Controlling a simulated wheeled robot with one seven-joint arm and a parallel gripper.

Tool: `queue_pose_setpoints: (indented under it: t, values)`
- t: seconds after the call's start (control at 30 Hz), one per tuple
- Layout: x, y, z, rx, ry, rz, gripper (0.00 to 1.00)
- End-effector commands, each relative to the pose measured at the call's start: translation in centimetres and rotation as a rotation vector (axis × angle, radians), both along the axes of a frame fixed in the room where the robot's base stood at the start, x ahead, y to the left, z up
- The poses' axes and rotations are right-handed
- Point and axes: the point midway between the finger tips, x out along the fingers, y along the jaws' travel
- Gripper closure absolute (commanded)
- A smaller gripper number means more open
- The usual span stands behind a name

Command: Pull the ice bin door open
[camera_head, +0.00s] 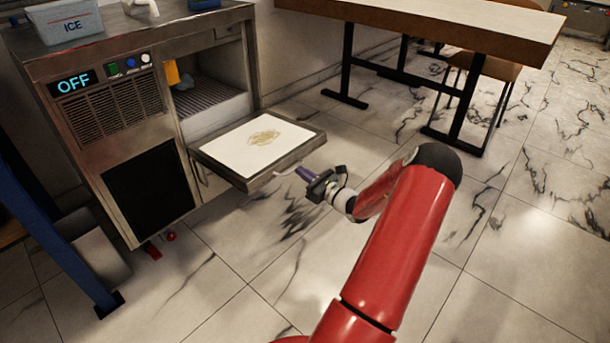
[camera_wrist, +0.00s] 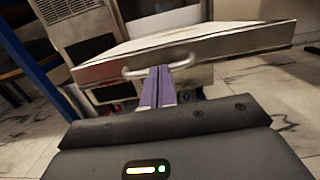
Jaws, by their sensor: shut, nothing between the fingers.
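The ice bin door (camera_head: 257,148) hangs folded down and out from the front of the ice machine (camera_head: 140,110), lying close to level. The bin opening above it is uncovered. In the wrist view the door (camera_wrist: 230,42) spans the top, with its curved metal handle (camera_wrist: 160,66) on the front edge. My gripper (camera_head: 301,172) is at the door's front edge beside the handle. In the wrist view its purple fingers (camera_wrist: 158,85) are together, with their tips at the handle. Nothing shows between them. Whether they touch the handle I cannot tell.
An ICE tub (camera_head: 65,25) stands on top of the machine. A yellow item (camera_head: 172,73) hangs inside the bin. A blue post (camera_head: 55,220) is at the left. A table (camera_head: 440,20) and a chair stand at the back right. The marble floor around my arm is clear.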

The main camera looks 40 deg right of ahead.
Motion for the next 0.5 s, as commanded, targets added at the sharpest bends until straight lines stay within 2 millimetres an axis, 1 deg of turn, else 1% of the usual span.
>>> queue_pose_setpoints:
  t: [0.07,0.17,0.27,0.4,0.5]
  values:
    - [0.1,0.0,0.3,-0.001,-0.001,0.000,1.00]
    - [0.3,0.0,1.4,-0.002,-0.001,0.001,1.00]
    - [0.6,0.0,3.4,-0.003,-0.001,0.001,1.00]
    - [1.4,0.1,7.1,-0.004,-0.001,0.002,1.00]
    - [2.2,0.2,9.5,-0.004,-0.002,0.002,1.00]
